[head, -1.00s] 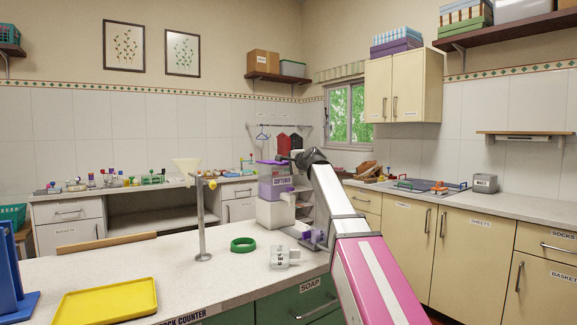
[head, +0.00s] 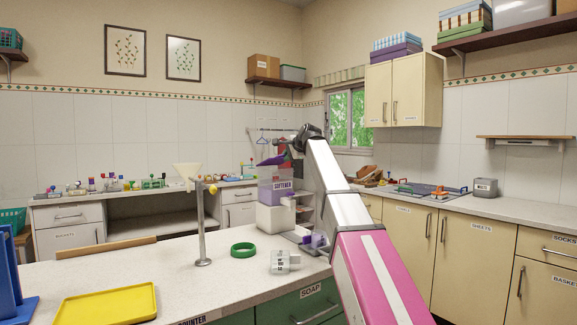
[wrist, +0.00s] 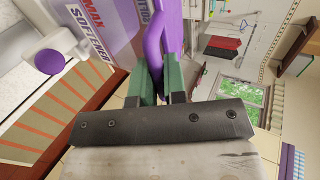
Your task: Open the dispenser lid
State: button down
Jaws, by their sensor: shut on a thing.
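The softener dispenser (head: 268,193) is a pale translucent box with a purple label, standing on a white base on the counter. Its purple lid (head: 271,160) is tilted up, its right side raised toward my gripper (head: 284,148). In the wrist view, my gripper (wrist: 159,74) has its green fingers shut on the purple lid's edge or tab (wrist: 154,45). The dispenser's lettered side (wrist: 95,28) shows at the upper left there. The lid's hinge and the box's inside are hidden.
A metal stand with a funnel (head: 202,225), a green ring (head: 243,250), a clear cup (head: 284,261) and a yellow tray (head: 105,304) are on the front counter. The counter between tray and stand is mostly clear.

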jog(key=w+r+g, duration=0.1)
jog(key=r, duration=0.1)
jog(key=w+a+r+g+h, duration=0.1)
jog(key=r, duration=0.1)
jog(key=w+r+g+h, duration=0.1)
jog(key=shift+a+r, duration=0.4)
jog(key=w+a+r+g+h, duration=0.2)
jog(key=w+a+r, duration=0.3)
jog(key=w+a, duration=0.3)
jog(key=shift+w+a+r+g, duration=0.15)
jog(key=shift+w+a+g, duration=0.25)
jog(key=shift+w, duration=1.95)
jog(key=c, duration=1.2)
grip_release()
